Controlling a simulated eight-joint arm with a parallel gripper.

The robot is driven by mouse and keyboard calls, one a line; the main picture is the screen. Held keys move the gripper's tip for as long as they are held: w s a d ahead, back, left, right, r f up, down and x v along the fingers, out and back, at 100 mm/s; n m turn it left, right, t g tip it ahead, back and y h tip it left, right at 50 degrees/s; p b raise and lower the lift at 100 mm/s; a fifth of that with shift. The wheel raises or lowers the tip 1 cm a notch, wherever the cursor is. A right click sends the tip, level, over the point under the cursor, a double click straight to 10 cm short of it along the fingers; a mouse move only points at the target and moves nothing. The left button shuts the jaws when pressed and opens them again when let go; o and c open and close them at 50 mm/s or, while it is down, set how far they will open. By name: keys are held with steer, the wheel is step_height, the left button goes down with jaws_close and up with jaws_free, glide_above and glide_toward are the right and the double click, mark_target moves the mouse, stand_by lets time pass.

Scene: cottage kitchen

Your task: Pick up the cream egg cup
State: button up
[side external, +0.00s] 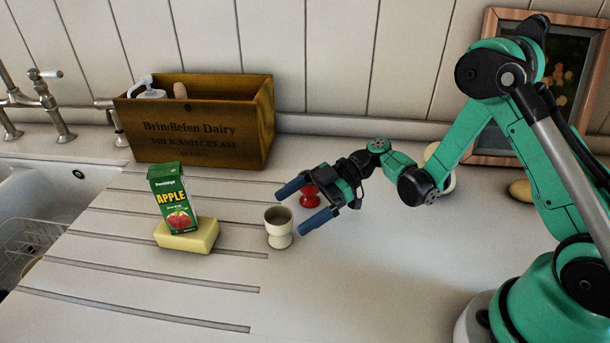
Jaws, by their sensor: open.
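The cream egg cup (279,229) stands upright and looks empty on the white counter, near the right ends of the drain grooves. My gripper (297,205) is open, with its two blue fingers pointing left toward the cup. One finger is behind the cup and the other in front and to its right. The fingers look higher than the counter, and I cannot tell whether the cup's rim lies between them. Nothing is held.
A wooden crate (201,128) is at the back. The front counter is clear.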

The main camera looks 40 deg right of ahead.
mark_target(267, 225)
steer(key=x, duration=0.5)
steer(key=shift+w+a+f, duration=0.1)
steer(key=shift+w+a, duration=0.05)
steer(key=shift+a, duration=0.25)
steer(key=c, duration=1.4)
steer(key=shift+o, duration=0.2)
